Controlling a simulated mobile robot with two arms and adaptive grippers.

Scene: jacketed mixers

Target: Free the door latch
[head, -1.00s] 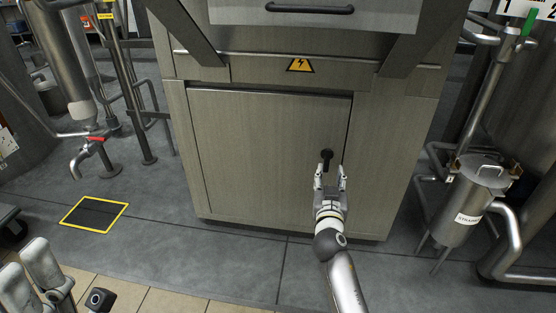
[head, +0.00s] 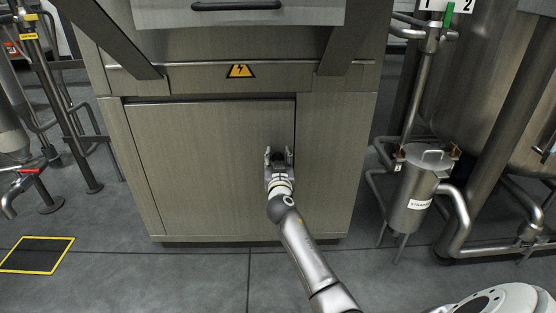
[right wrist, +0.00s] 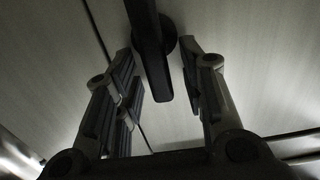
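The door latch is a black lever on a round black base, on the grey metal cabinet door (head: 205,165) near its right edge. In the right wrist view the latch (right wrist: 152,55) hangs down at a slight tilt between the two fingers. My right gripper (head: 278,154) is at the door, around the latch, and largely hides it in the head view. In the right wrist view the right gripper (right wrist: 163,80) is open, with a finger on each side of the lever and a gap visible at the right finger. My left gripper is out of view.
A yellow warning sign (head: 240,71) is above the door, below a drawer with a black handle (head: 236,6). A steel strainer pot (head: 412,195) with pipes stands right of the cabinet. A yellow-framed floor plate (head: 38,254) lies at left. The floor before the door is clear.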

